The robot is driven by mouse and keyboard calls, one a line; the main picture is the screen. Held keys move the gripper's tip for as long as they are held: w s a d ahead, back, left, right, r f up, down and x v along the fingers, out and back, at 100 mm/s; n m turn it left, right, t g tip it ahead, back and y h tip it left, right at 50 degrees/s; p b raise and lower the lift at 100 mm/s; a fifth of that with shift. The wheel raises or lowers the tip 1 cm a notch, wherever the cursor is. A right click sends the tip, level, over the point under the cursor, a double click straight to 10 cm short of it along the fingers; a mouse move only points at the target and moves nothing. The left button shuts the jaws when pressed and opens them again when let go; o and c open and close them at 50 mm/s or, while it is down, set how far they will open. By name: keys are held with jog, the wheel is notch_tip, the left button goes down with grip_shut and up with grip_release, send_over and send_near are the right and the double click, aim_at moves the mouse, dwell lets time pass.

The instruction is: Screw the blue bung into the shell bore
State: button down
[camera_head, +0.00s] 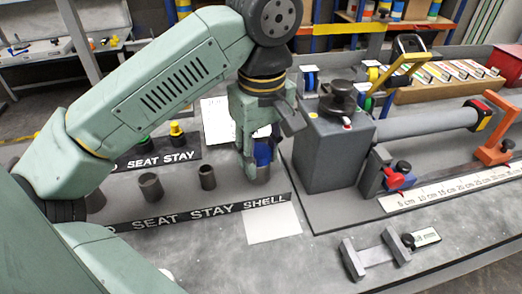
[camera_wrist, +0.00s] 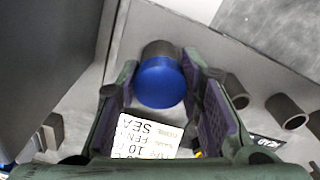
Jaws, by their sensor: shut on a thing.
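The blue bung (camera_head: 263,152) is between the fingers of my gripper (camera_head: 259,160), by the word SHELL on the black label strip. In the wrist view the blue bung (camera_wrist: 162,84) shows its round face between the two finger pads (camera_wrist: 161,92), which are shut on it. A short dark grey cylinder (camera_wrist: 158,49) lies directly beyond the bung, in line with it. In the head view my fingers hide much of that spot. I cannot tell how deep the bung sits in any bore.
Open grey tubes (camera_head: 207,177) stand to the left by the strip. Yellow (camera_head: 176,132) and green bungs stand behind them. A tall grey block (camera_head: 328,155) with a dark knob is close on the right, holding a long tube (camera_head: 430,122). A small clamp (camera_head: 377,256) lies in front.

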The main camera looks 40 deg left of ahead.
jog(key=shift+a, duration=0.15)
jog(key=c, duration=1.4)
grip_release()
jog(key=shift+s, duration=0.1)
jog(key=shift+o, duration=0.2)
